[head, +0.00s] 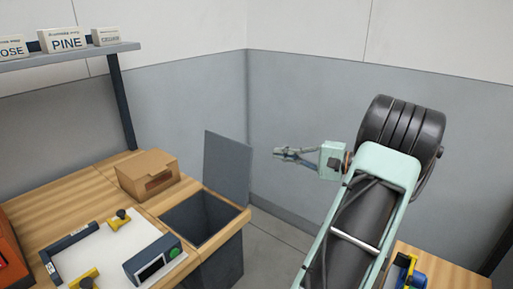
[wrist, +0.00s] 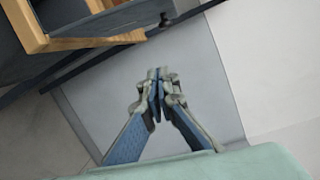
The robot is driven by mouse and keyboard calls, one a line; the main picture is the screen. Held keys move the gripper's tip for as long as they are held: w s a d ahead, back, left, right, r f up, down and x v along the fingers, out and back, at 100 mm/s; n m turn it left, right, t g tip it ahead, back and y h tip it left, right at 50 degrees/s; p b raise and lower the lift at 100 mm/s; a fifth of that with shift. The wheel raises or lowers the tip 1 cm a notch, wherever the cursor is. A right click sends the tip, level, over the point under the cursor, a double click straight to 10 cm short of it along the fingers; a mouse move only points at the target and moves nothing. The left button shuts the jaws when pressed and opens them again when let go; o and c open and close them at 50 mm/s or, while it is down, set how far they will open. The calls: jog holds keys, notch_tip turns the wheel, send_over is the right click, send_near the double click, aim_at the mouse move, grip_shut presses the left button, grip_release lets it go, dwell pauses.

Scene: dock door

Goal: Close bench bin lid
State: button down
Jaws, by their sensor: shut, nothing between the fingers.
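The bench bin (head: 212,242) is dark grey and set into the right end of the wooden bench. Its lid (head: 228,168) is a flat grey panel standing open, roughly upright at the bin's back right edge. My gripper (head: 277,153) is shut and empty, in the air to the right of the lid and apart from it. In the wrist view my gripper (wrist: 157,73) shows its two blue fingers closed together at the tips. Grey panels show at the upper left there, but I cannot tell if one is the lid.
A cardboard box (head: 147,175) stands on the bench left of the bin. A white board (head: 115,252) with yellow clamps and a device with a green button (head: 155,264) lies in front. A shelf (head: 70,54) holds labelled boxes. Grey walls (head: 310,110) are behind.

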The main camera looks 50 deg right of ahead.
jog(key=w+a+r+t, duration=0.1)
jog(key=w+a, duration=0.4)
jog(key=w, duration=0.4)
jog(key=shift+w+a+r, duration=0.2)
jog(key=shift+r, duration=0.2)
jog(key=shift+a+b, duration=0.1)
jog(key=shift+b, duration=0.25)
